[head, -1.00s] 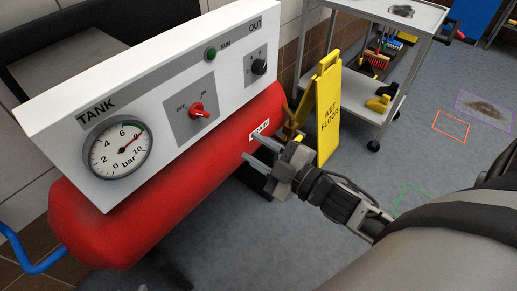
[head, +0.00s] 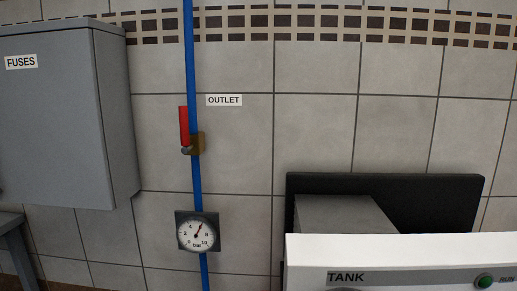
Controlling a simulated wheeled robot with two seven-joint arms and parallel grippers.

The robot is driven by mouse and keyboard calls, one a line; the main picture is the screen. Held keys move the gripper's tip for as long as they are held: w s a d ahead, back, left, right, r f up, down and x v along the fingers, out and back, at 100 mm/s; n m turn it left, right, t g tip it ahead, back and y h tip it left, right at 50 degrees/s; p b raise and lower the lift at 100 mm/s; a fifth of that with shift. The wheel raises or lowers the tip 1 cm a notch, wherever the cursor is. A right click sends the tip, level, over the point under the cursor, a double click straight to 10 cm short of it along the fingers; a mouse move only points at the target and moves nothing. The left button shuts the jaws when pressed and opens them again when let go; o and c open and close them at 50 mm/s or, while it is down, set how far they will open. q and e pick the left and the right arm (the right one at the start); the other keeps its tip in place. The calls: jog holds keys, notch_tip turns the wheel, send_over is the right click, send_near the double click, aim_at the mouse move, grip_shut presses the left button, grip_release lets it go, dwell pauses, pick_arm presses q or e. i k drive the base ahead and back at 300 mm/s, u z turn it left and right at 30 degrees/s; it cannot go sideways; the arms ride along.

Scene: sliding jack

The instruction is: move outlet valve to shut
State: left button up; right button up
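The outlet valve (head: 195,143) is a brass body on a vertical blue pipe (head: 193,60) on the tiled wall. Its red lever (head: 184,125) points up, in line with the pipe. An OUTLET label (head: 223,100) is on the wall to its right. A round gauge (head: 198,232) sits on the pipe below the valve, its needle pointing up and slightly right. Neither of my grippers shows in the head view now.
A grey FUSES box (head: 55,115) hangs on the wall left of the pipe. The white TANK panel (head: 400,252) stands at the lower right, with a dark-backed grey block (head: 340,215) behind it. The wall around the valve is clear.

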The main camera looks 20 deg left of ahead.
aim_at(187, 145)
jog(key=z, duration=0.2)
jog(key=k, duration=0.25)
jog(key=u, duration=0.3)
jog(key=i, duration=0.15)
jog(key=u, duration=1.1)
jog(key=k, duration=0.5)
jog(key=u, duration=0.35)
jog(key=i, duration=0.6)
jog(key=z, duration=0.45)
